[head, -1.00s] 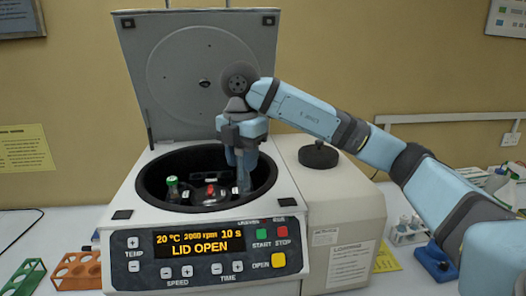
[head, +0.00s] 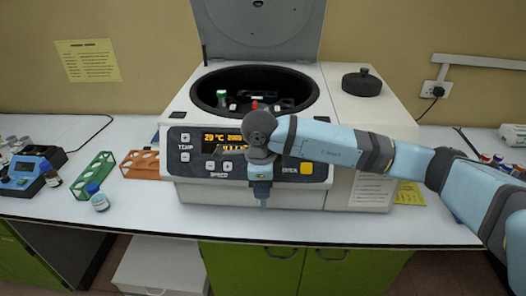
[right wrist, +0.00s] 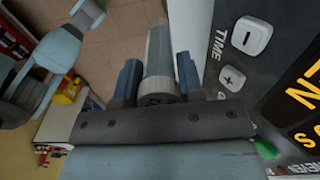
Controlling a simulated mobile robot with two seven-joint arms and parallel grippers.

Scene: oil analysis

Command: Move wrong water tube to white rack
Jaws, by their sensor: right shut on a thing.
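My right gripper (head: 262,190) is in front of the centrifuge's control panel, above the bench's front edge. In the right wrist view its two blue fingers (right wrist: 160,82) are shut on a pale, translucent tube (right wrist: 159,50). The tube's round grey end faces the camera. In the head view the tube is mostly hidden by the gripper. The open centrifuge (head: 180,105) still holds a green-capped tube (head: 221,97) and a red-capped one (head: 254,105). I cannot clearly identify a white rack. My left gripper is not in view.
A green rack (head: 95,172) and an orange rack (head: 140,165) stand left of the centrifuge, near a blue-capped bottle (head: 98,198) and a blue device (head: 28,172). Tubes with coloured caps (head: 497,160) stand at far right, partly cut off. The raised lid (head: 258,25) is behind.

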